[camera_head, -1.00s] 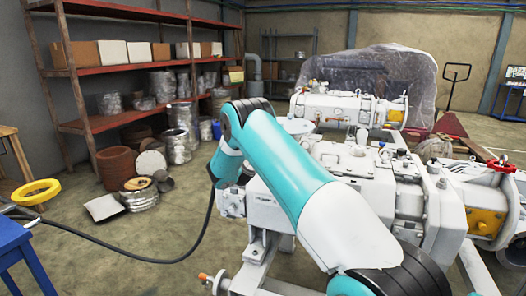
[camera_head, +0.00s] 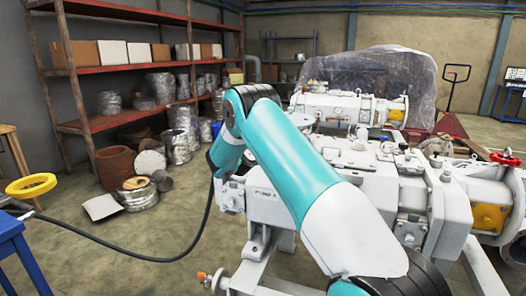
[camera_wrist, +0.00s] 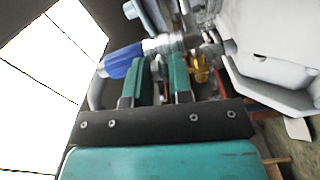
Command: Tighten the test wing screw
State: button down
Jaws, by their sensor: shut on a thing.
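In the wrist view my gripper (camera_wrist: 162,62) has its two teal fingers close together, with a narrow gap between them. The fingertips meet a small silver metal fitting (camera_wrist: 165,43), which I take to be the test wing screw; its wings are not clear. A blue cylindrical piece (camera_wrist: 124,61) lies just left of the fingertips, in line with the fitting. In the head view the white vacuum pump machine (camera_head: 365,160) stands in front of me. My arm reaches over it and hides the gripper and the screw there.
A brass-coloured part (camera_wrist: 200,68) sits right of the fingers, beside a large white housing (camera_wrist: 275,65). A red shelf rack (camera_head: 130,68) stands at the left.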

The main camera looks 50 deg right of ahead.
jog(key=m+b, duration=0.2)
jog(key=b, duration=0.1)
jog(key=shift+f+m, duration=0.3)
jog(key=shift+r+m+b, duration=0.15)
jog(key=shift+m+b, duration=0.25)
jog(key=shift+b, duration=0.2)
jog(key=c, duration=1.1)
grip_release()
jog(key=shift+r, duration=0.1)
jog(key=shift+o, duration=0.2)
jog(key=shift+a, duration=0.1)
jog(key=b+v, duration=0.2)
jog(key=v, duration=1.5)
jog(key=shift+b, duration=0.35)
jog(key=shift+s+a, duration=0.1)
jog(key=shift+s, duration=0.05)
